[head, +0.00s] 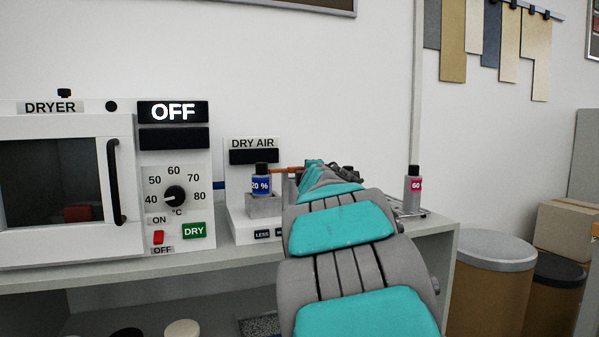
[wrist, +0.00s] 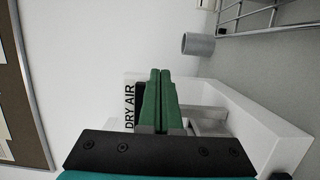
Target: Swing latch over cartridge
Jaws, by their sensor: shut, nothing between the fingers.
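The cartridge, a grey bottle with a black cap and a blue "20 %" label (head: 261,184), stands upright in the grey holder (head: 264,208) of the DRY AIR unit (head: 240,215). A thin orange-brown bar (head: 288,170), perhaps the latch, shows right of the cartridge's cap; its far end is hidden behind my arm. My gripper (wrist: 160,72) is shut and empty in the wrist view, its green fingers in front of the unit, next to the DRY AIR label (wrist: 130,106). In the head view my arm hides the gripper. Contact with the bar cannot be told.
A second bottle with a red "60" label (head: 413,188) stands on a wire rack (head: 425,212) at the right of the bench. The dryer (head: 70,185), its display reading OFF, stands left. A grey cylinder (wrist: 198,44) shows near the rack in the wrist view.

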